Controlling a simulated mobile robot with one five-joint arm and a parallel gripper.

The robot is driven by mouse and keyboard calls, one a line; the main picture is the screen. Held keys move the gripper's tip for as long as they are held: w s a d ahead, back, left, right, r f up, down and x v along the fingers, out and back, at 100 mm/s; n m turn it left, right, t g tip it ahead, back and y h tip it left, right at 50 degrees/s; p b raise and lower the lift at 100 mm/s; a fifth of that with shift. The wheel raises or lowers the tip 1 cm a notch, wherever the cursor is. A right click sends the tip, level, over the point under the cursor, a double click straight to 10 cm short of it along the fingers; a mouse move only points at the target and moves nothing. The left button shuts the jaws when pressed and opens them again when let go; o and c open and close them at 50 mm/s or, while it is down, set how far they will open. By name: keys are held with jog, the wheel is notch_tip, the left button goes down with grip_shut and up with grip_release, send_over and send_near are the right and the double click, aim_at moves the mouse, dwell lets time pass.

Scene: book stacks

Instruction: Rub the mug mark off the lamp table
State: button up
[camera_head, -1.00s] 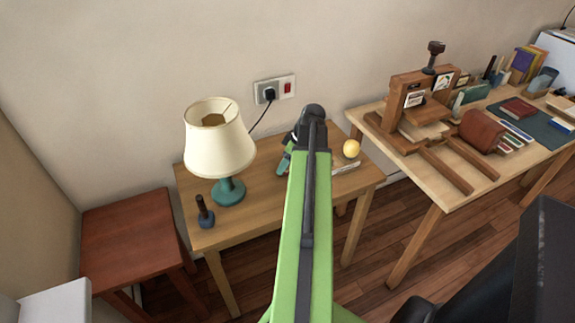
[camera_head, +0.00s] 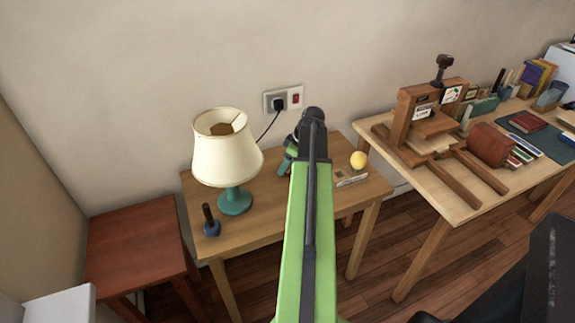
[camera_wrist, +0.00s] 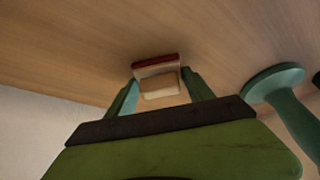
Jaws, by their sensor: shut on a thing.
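The lamp table (camera_head: 255,222) is a light wooden table against the wall. A lamp (camera_head: 228,150) with a cream shade and teal base stands on its left half; the teal base also shows at the right in the wrist view (camera_wrist: 275,82). My gripper (camera_wrist: 163,88) is over the table, right of the lamp in the head view, mostly behind my arm. It is shut on a small pale block (camera_wrist: 160,86) with a dark red strip, which is close to the tabletop; I cannot tell whether it touches. I see no mug mark; my arm hides part of the tabletop.
A dark blue handled object (camera_head: 210,222) stands at the table's front left. A yellow ball (camera_head: 358,160) and a small flat item (camera_head: 351,179) lie at the right. A reddish stool (camera_head: 138,245) stands left; a cluttered workbench (camera_head: 440,205) stands right.

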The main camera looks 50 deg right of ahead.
jog(key=shift+r+p, duration=3)
notch_tip(320, 180, up, 3)
jog(key=p, duration=0.3)
jog(key=shift+r, duration=0.1)
jog(key=shift+s, duration=0.1)
